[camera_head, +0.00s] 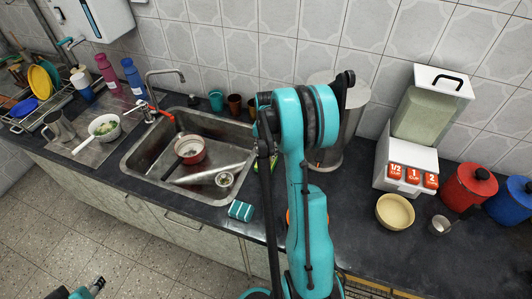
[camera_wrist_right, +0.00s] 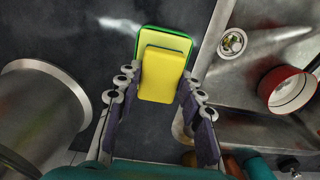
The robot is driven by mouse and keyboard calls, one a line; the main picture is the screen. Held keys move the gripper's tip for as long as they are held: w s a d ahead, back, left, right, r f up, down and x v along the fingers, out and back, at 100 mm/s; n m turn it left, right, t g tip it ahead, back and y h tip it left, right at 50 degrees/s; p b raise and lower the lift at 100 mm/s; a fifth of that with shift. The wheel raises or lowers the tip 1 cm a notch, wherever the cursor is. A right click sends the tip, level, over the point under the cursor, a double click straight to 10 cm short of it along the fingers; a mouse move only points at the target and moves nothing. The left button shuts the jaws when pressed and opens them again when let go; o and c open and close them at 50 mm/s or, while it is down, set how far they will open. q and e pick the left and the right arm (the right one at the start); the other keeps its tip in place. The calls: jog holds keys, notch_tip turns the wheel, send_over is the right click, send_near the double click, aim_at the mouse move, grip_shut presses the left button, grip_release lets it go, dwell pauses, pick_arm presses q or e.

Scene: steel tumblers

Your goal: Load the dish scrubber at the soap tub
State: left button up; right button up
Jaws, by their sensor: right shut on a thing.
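The dish scrubber (camera_wrist_right: 163,75) is a yellow block on a wider yellow pad with a green rim. In the right wrist view my right gripper (camera_wrist_right: 162,84) is shut on the yellow block, a finger pad on each side. In the head view only a thin green-yellow edge of the scrubber (camera_head: 273,163) shows beside my right arm, and that gripper is mostly hidden. An orange rim (camera_head: 288,216) shows partly behind the arm; I cannot tell whether it is the soap tub.
A large steel cylinder (camera_head: 345,130) stands behind my right arm. A teal striped block (camera_head: 241,210) lies at the counter's front.

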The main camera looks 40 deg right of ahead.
aim_at(266, 154)
jog(key=shift+f+b, duration=0.5)
dwell(1.5)
jog(key=shift+r, duration=0.15)
jog(key=shift+r+p, duration=2.3)
jog(key=shift+r, duration=1.1)
